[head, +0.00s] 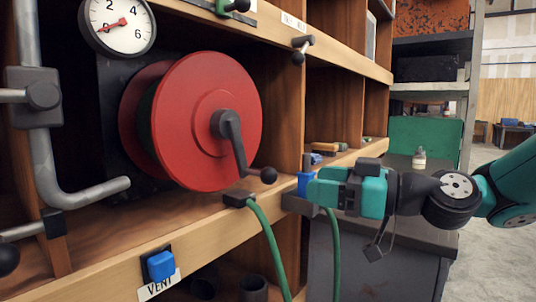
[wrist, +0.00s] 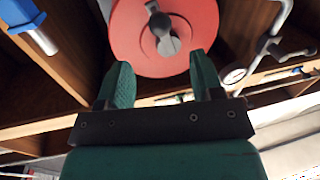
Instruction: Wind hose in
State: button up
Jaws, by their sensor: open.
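A red hose reel (head: 190,105) is mounted on a dark plate in the wooden shelf. A grey crank (head: 230,135) on its front hangs down and slightly right to a dark knob (head: 268,175). A green hose (head: 268,240) runs down from a dark fitting (head: 238,198) on the shelf edge, and a second green length hangs further right. My gripper (head: 315,190) is open, right of the knob and apart from it. In the wrist view the reel (wrist: 125,30) and crank hub (wrist: 160,24) lie beyond the open fingers (wrist: 163,82), with nothing visible between them.
A pressure gauge (head: 118,22) sits above the reel. Grey pipes (head: 45,150) stand at the left. A blue vent button (head: 160,265) is on the front rail. A blue object (head: 306,183) stands close by my gripper. A small bottle (head: 419,158) stands on the grey bench behind.

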aim_at(277, 175)
jog(key=p+x, duration=0.6)
jog(key=x, duration=0.3)
jog(key=shift+w+a+r, duration=0.15)
jog(key=shift+a, duration=0.2)
jog(key=shift+w+a, duration=0.2)
jog(key=shift+a, duration=0.2)
